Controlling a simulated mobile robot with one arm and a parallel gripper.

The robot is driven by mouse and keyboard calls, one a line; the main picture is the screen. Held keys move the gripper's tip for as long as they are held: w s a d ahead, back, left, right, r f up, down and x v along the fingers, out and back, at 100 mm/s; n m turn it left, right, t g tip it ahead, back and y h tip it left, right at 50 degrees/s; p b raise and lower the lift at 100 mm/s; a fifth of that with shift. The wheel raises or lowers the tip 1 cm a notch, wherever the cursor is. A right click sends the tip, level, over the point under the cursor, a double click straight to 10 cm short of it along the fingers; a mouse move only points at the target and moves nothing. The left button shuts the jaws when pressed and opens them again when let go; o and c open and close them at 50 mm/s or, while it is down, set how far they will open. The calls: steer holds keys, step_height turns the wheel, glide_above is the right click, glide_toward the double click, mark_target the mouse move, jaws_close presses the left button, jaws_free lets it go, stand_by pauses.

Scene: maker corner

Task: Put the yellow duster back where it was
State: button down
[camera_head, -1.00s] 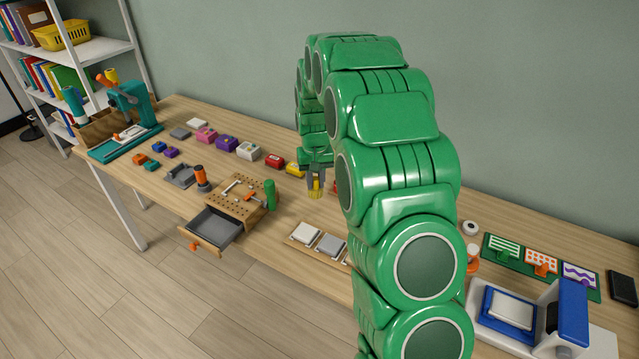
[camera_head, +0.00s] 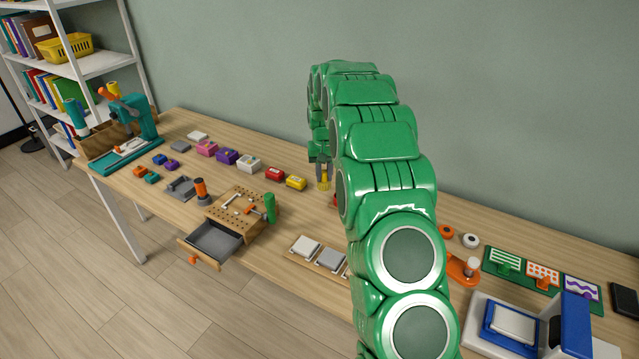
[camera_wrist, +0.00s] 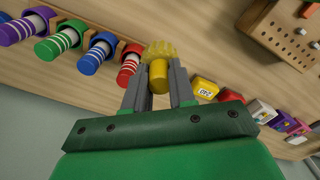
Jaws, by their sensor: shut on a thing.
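The yellow duster (camera_head: 323,185) is in my gripper (camera_head: 322,176), over the back of the workbench. In the wrist view, my gripper (camera_wrist: 160,88) has its two grey fingers on either side of the duster's plain yellow handle, and the ridged yellow head (camera_wrist: 159,50) points away from me. A row of striped cylinders stands just left of it there: purple (camera_wrist: 17,31), green (camera_wrist: 56,43), blue (camera_wrist: 97,55) and red (camera_wrist: 129,66). The red one is close beside my left finger. I cannot tell whether the duster touches the bench. My arm hides most of the row in the head view.
A yellow block (camera_head: 296,183) and a red block (camera_head: 274,174) stand left of my gripper in the head view. A pegboard box (camera_head: 238,206) with an open drawer (camera_head: 214,240) is at the front. Bare bench (camera_head: 290,215) lies between.

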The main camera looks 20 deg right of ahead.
steer(key=shift+w+d+f, duration=0.15)
steer(key=shift+w+f, duration=1.05)
steer(key=shift+w, duration=0.25)
steer(key=shift+w+d+f, duration=0.2)
steer(key=shift+w+f, duration=1.05)
steer(key=shift+w, duration=0.15)
steer(key=shift+w+d+f, duration=0.15)
steer(key=shift+w+f, duration=1.05)
steer(key=shift+w, duration=0.25)
steer(key=shift+w+f, duration=0.3)
steer(key=shift+f, duration=1.55)
steer(key=shift+f, duration=0.15)
steer(key=c, duration=0.9)
jaws_free()
steer(key=shift+c, duration=0.2)
